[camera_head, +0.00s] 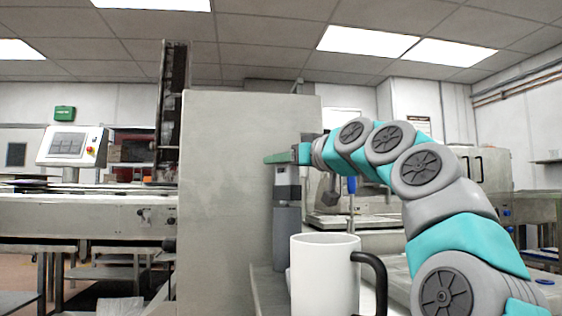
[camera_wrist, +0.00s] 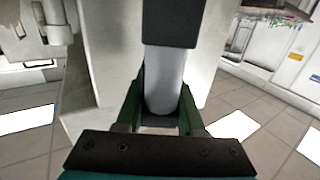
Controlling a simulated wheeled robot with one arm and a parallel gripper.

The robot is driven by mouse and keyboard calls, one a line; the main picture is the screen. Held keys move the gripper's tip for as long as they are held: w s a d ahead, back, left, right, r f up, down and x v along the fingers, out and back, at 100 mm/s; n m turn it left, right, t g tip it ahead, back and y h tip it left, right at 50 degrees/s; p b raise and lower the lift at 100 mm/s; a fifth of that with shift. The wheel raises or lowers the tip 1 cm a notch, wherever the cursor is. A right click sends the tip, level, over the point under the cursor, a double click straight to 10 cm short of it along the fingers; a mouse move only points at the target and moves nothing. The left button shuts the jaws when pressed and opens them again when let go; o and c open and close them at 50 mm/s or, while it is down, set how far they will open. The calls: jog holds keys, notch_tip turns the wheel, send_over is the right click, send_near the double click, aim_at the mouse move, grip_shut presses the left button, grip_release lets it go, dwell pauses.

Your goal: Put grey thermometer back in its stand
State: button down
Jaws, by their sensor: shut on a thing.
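My gripper (camera_head: 282,158) has green fingers and is shut on the grey thermometer (camera_head: 287,175) in the head view. The thermometer is upright, with a dark band partway down. Below the band a darker grey column (camera_head: 287,235) continues down behind the mug; I cannot tell whether it is the thermometer's lower part or its stand. In the wrist view the fingers (camera_wrist: 163,90) lie on both sides of the light grey cylinder (camera_wrist: 163,70), with a dark block beyond it.
A large grey panel (camera_head: 222,190) stands just left of the thermometer. A white mug (camera_head: 322,275) with a black handle stands close in front. A blue-handled tool (camera_head: 351,186) and a grey hammer-like thing (camera_head: 331,190) show under my arm. A machine with a control screen (camera_head: 70,145) is at far left.

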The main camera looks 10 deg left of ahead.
jog(key=shift+c, duration=2.2)
grip_release()
jog(key=v, duration=0.8)
jog(key=shift+b, duration=0.4)
jog(key=shift+a, duration=0.1)
